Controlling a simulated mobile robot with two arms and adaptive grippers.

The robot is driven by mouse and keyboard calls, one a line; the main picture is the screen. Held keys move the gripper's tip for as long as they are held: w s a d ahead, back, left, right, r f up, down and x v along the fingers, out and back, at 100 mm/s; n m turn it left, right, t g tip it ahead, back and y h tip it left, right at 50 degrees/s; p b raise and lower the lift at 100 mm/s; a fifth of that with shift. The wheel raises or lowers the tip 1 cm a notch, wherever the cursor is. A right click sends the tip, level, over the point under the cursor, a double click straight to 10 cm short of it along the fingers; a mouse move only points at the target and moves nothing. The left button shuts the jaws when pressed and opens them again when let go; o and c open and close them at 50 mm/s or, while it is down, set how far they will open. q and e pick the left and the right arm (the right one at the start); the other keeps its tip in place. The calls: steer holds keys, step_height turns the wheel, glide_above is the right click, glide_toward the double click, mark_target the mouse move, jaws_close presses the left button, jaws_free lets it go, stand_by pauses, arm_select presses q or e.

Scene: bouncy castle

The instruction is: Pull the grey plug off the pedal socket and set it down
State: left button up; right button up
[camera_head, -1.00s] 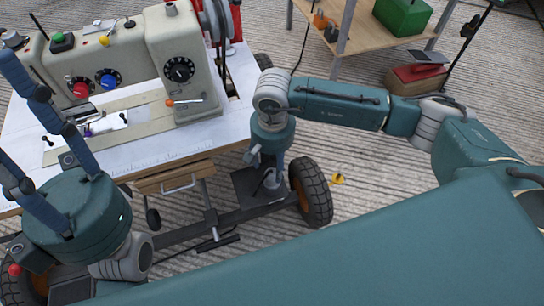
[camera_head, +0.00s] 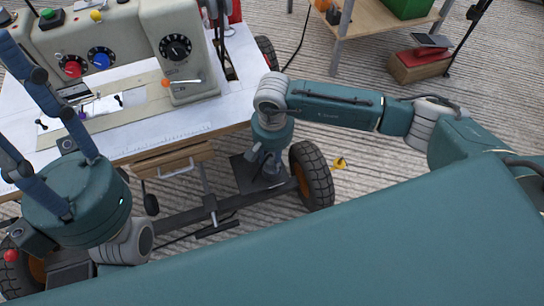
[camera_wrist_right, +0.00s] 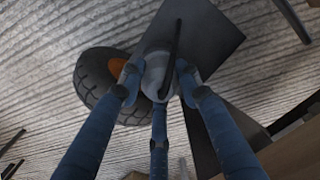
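The grey plug (camera_wrist_right: 157,72) sits over a dark flat pedal plate (camera_wrist_right: 208,35) in the right wrist view, with a black cable rising from it. My right gripper (camera_wrist_right: 158,88) has its three blue fingers around the plug, their tips appearing to touch its sides. The socket under the plug is hidden. In the head view my right gripper (camera_head: 268,160) points down over the dark plate (camera_head: 243,178) beside the cart. My left gripper (camera_head: 30,110) is at the left edge, its blue fingers spread and empty.
A white table (camera_head: 215,110) carries a large sewing machine (camera_head: 177,50), with a wooden drawer (camera_head: 172,162) below. A black wheel (camera_head: 312,177) is just right of the plate. A wooden shelf (camera_head: 365,22) stands behind.

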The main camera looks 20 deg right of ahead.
steer(key=shift+c, duration=1.3)
steer(key=shift+r, duration=0.15)
steer(key=shift+r+p, duration=0.85)
steer(key=shift+r, duration=0.3)
steer(key=shift+r+p, duration=0.55)
steer(key=shift+r, duration=0.35)
steer(key=shift+r, duration=0.1)
